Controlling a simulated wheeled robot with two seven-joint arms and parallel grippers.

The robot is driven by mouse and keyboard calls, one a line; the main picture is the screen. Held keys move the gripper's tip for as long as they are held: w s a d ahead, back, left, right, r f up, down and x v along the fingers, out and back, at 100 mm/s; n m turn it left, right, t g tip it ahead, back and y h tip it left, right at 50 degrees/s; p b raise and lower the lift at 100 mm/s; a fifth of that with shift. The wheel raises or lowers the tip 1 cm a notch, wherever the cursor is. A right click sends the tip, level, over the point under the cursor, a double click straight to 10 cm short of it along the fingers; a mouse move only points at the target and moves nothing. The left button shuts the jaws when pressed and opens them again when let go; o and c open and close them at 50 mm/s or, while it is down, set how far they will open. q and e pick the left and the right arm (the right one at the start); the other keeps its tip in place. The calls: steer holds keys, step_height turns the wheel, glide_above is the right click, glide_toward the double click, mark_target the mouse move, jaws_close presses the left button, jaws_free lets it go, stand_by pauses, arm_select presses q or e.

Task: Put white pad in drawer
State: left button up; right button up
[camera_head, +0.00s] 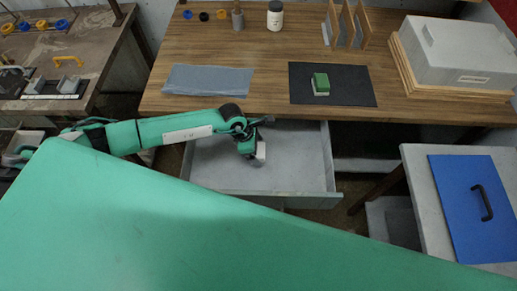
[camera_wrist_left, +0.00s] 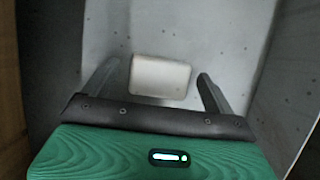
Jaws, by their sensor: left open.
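The white pad (camera_wrist_left: 160,77) lies between the two fingers of my left gripper (camera_wrist_left: 158,72) in the left wrist view. The fingers are open, with a gap on each side of the pad. In the head view the pad (camera_head: 261,150) shows as a small pale block at the tip of my left gripper (camera_head: 255,154), which points down inside the open drawer (camera_head: 210,165). The pad is over or on the grey drawer floor; contact is hard to tell. My right gripper is not in view.
The wooden desk (camera_head: 270,100) is above the drawer. A black mat (camera_head: 350,92) with a green block (camera_head: 320,82) and a grey-blue cloth (camera_head: 208,80) lie near its front edge. A side table with a blue panel (camera_head: 465,225) stands at the right.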

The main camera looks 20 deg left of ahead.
arm_select(q)
steer(key=b+v, duration=0.2)
steer(key=v, duration=0.9)
steer(key=shift+b, duration=0.3)
steer(key=shift+a+r, duration=0.1)
steer(key=shift+a, duration=0.05)
